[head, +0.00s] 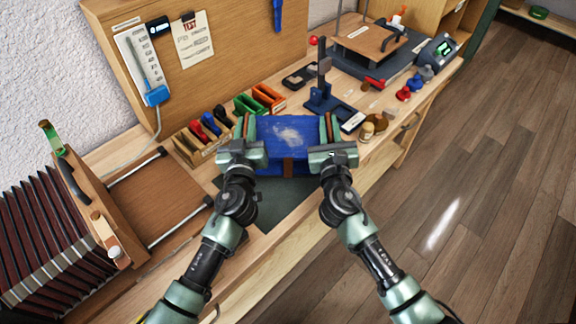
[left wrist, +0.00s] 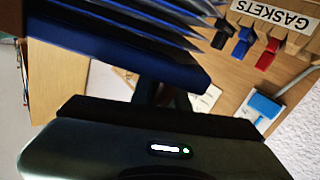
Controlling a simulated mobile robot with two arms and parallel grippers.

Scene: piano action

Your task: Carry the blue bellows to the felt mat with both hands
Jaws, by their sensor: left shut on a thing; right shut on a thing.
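The blue bellows (head: 288,138) is held between my two grippers over the workbench; its pleats also show in the left wrist view (left wrist: 130,62). My left gripper (head: 242,153) is shut on its left side and my right gripper (head: 332,153) is shut on its right side. The dark green felt mat (head: 275,208) lies on the bench below and nearer to me, partly hidden by the bellows and my left arm. I cannot tell how high the bellows is above the bench.
A gasket rack (head: 196,145) with coloured clips stands left of the bellows. A dark blue stand (head: 325,98) and small brass parts (head: 374,122) lie behind and to the right. A large pleated accordion-like instrument (head: 45,235) fills the left. The bench's front edge runs close on the right.

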